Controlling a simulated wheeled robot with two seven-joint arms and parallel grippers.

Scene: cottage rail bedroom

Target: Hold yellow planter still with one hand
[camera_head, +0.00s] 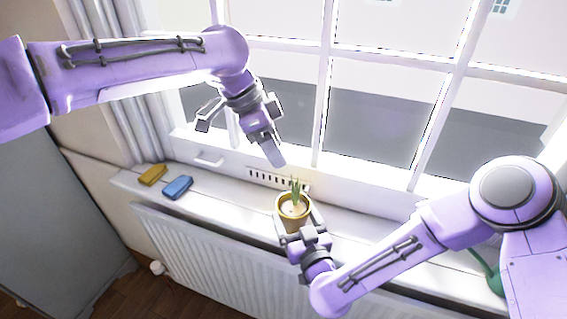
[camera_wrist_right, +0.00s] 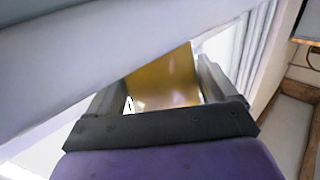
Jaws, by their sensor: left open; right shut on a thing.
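The yellow planter (camera_head: 292,213) stands on the white window sill, upright, with a small green plant (camera_head: 296,191) in it. My right gripper (camera_head: 297,222) is shut on the planter from the front, a finger on each side. In the right wrist view the planter's yellow wall (camera_wrist_right: 165,80) fills the space between the fingers of my right gripper (camera_wrist_right: 168,90). A pale band covers the upper part of that view. My left gripper (camera_head: 240,140) is open and empty, above the sill and up to the left of the planter, apart from it.
A yellow block (camera_head: 152,174) and a blue block (camera_head: 178,187) lie on the sill (camera_head: 228,196) at the left. A green object (camera_head: 494,277) is partly hidden behind my right arm. The window is behind the sill, a radiator (camera_head: 205,248) below it. The sill between blue block and planter is clear.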

